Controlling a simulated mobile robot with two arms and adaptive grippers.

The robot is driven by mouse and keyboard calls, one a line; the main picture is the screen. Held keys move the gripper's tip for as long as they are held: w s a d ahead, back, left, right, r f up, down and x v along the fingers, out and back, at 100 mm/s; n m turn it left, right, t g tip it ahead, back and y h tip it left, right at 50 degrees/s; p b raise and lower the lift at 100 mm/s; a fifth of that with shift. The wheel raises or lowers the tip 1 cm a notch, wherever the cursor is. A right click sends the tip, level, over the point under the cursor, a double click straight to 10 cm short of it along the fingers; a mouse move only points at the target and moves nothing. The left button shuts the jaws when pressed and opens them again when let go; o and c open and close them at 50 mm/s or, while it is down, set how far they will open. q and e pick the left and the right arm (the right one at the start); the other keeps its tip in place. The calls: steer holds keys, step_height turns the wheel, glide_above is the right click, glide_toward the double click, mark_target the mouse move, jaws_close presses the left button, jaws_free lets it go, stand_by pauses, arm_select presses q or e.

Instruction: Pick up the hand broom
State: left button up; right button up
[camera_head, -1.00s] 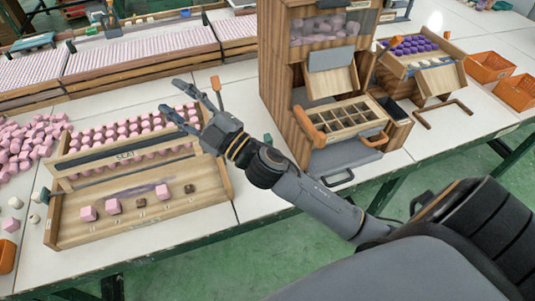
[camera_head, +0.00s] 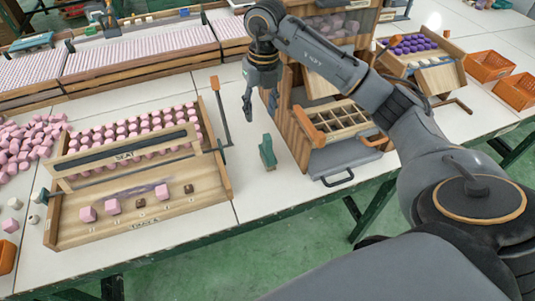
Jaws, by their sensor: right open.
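A small dark green object (camera_head: 267,152) stands on the white table between the wooden bead tray and the wooden dispenser. It may be the hand broom, but it is too small to be sure. My right gripper (camera_head: 260,110) is open and empty, its fingers pointing down. In the picture it appears just above the green object and apart from it. My left gripper is not in view.
The wooden tray (camera_head: 222,172) with pink pieces stands on the left, an orange-tipped lever (camera_head: 214,83) at its right end. The wooden dispenser (camera_head: 298,140) stands close on the right. Orange crates (camera_head: 489,66) stand at the far right. White table (camera_head: 262,195) is clear in front of the green object.

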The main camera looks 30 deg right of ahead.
mark_target(268, 137)
steer(key=shift+h, duration=0.4)
steer(key=f, duration=0.2)
steer(key=d+f, duration=0.1)
steer(key=f, duration=0.2)
steer(key=f+p, duration=0.1)
steer(key=f, duration=0.2)
steer(key=shift+s+d, duration=0.15)
steer(key=shift+d, duration=0.25)
steer(key=f+p, duration=0.1)
steer(key=f, duration=0.3)
steer(key=shift+d+p, duration=0.2)
steer(key=shift+p, duration=0.15)
steer(key=shift+w+f, duration=0.2)
steer(key=shift+f, duration=0.4)
jaws_close()
